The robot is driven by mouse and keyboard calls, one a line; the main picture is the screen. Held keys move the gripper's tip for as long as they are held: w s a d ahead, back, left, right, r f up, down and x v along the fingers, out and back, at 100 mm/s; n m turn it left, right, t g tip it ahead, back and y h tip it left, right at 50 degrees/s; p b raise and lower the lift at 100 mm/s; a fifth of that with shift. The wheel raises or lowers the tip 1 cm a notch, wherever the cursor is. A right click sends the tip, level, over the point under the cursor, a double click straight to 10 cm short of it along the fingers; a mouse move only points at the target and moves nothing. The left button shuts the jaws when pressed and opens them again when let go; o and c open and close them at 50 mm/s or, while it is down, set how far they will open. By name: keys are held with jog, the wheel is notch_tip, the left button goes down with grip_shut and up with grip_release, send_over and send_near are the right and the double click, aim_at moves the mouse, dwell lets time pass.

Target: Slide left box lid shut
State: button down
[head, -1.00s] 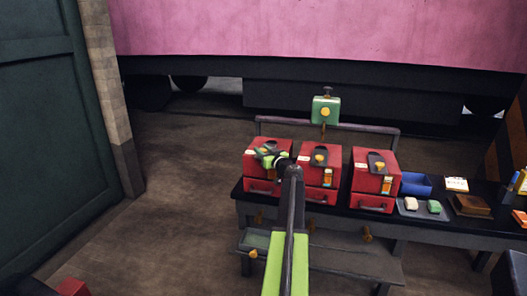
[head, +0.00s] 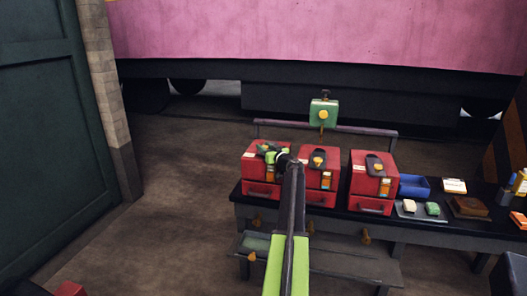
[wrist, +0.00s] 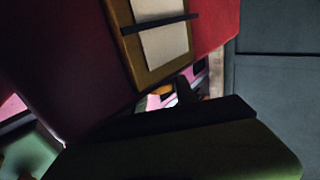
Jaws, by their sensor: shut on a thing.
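The left red box (head: 259,188) stands at the left end of the row on the dark bench. Its top is largely covered by my gripper (head: 266,152), which is green and black and reaches over it from the right. The jaws are shut at the left box lid, but the exact grip is hidden by the gripper and wrist. In the wrist view a red surface (wrist: 214,25) with a wood-framed pale card (wrist: 160,32) fills the top. A dark finger (wrist: 175,117) and a green gripper part cross the bottom. How far the lid covers its opening cannot be told.
The middle red box (head: 320,190) and right red box (head: 372,190) stand beside it, with dark top pieces and orange knobs. A green box (head: 323,113) stands on a post behind. A blue bin (head: 414,187) and small items lie right.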

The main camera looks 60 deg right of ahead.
jog(key=c, duration=1)
grip_release()
jog(key=shift+d, duration=0.2)
jog(key=shift+c, duration=0.2)
jog(key=v, duration=1.7)
jog(key=shift+a, duration=0.2)
jog(key=shift+s, duration=0.15)
